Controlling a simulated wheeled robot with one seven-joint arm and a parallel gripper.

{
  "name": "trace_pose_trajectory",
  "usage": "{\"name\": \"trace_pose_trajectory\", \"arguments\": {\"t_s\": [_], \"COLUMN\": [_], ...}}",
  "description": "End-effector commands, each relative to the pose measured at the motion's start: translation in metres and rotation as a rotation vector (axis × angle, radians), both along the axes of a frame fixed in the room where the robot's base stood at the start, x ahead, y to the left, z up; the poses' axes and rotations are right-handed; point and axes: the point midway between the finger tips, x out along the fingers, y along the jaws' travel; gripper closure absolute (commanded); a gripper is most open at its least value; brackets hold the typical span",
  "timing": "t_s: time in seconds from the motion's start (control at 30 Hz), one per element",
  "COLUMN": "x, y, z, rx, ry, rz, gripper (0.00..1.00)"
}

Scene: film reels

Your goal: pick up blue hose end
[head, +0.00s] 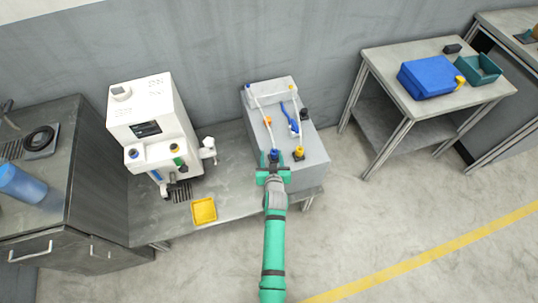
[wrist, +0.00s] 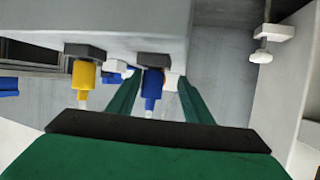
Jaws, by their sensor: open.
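The blue hose end (wrist: 152,88) hangs from a dark socket under the edge of the grey box in the wrist view. In the head view it shows as a small blue piece (head: 275,154) at the box's front edge, just beyond my gripper (head: 273,170). In the wrist view my gripper's two green fingers (wrist: 156,95) are open, one on each side of the blue hose end. I see gaps on both sides, so neither finger appears to touch it. A yellow hose end (wrist: 84,76) sits to its left in the wrist view.
The grey box (head: 300,165) carries clear hoses and a second blue piece (head: 293,126). A white machine (head: 150,120) and a yellow tray (head: 204,211) are to the left on the bench. A table (head: 420,103) with a blue case (head: 428,78) stands right.

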Motion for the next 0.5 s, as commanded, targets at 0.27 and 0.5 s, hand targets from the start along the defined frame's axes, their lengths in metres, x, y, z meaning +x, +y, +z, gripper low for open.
{"name": "trace_pose_trajectory", "arguments": {"t_s": [0.27, 0.5], "x": [0.036, 0.048], "y": [-0.001, 0.005], "z": [-0.006, -0.012], "rx": [0.001, 0.0], "ry": [0.0, -0.001], "rz": [0.0, 0.009], "gripper": [0.54, 0.54]}}
